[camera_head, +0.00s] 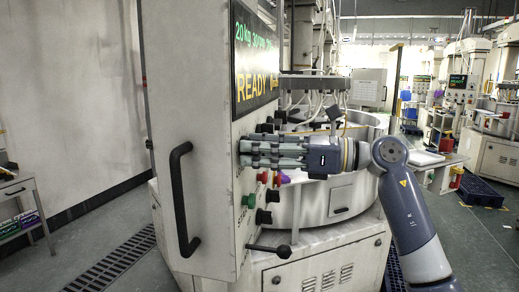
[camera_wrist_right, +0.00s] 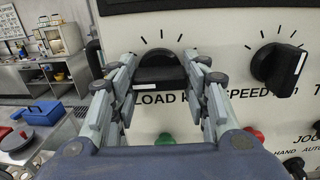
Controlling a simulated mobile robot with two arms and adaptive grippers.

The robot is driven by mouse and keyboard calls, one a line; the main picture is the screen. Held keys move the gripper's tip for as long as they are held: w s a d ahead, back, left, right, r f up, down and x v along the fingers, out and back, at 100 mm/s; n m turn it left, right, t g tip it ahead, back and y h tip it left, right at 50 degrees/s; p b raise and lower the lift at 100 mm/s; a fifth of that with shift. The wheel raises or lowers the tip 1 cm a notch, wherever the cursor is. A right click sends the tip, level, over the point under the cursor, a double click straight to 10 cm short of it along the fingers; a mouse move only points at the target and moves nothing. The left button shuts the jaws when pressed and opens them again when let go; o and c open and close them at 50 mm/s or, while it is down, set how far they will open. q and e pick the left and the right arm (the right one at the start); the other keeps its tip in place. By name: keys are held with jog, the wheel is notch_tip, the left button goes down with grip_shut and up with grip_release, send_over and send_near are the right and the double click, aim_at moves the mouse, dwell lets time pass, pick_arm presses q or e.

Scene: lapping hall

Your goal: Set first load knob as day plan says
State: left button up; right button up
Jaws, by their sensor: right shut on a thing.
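The load knob (camera_wrist_right: 160,74) is a black round knob on the cream control panel (camera_wrist_right: 215,30), with tick marks above it and the label "LOAD" below, partly covered by my fingers. My right gripper (camera_wrist_right: 158,82) has its fingers on both sides of this knob and is shut on it. In the head view my right gripper (camera_head: 243,153) reaches the panel from the right and hides the knob. The display (camera_head: 256,55) above shows "20 Kg" and "READY", the rest hard to read. My left gripper is not in view. No day plan can be made out.
The black speed knob (camera_wrist_right: 277,64) is right of the load knob. A green button (camera_wrist_right: 165,139) and a red button (camera_wrist_right: 252,137) sit below. A black lever (camera_head: 269,249) sticks out low on the machine, and a black door handle (camera_head: 181,200) is at left.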

jog(key=shift+r+m, duration=0.1)
jog(key=shift+m, duration=0.4)
jog(key=m+p, duration=0.1)
jog(key=m, duration=0.2)
jog(key=shift+r+m+p, duration=0.1)
jog(key=shift+m+p, duration=0.3)
jog(key=m+p, duration=0.2)
jog(key=m, duration=0.2)
jog(key=shift+r+m, duration=0.1)
jog(key=shift+m, duration=0.2)
jog(key=m+p, duration=0.4)
jog(key=shift+r, duration=0.1)
jog(key=m+p, duration=0.2)
jog(key=shift+m, duration=0.3)
jog(key=shift+m+p, duration=0.9)
jog(key=shift+m, duration=0.1)
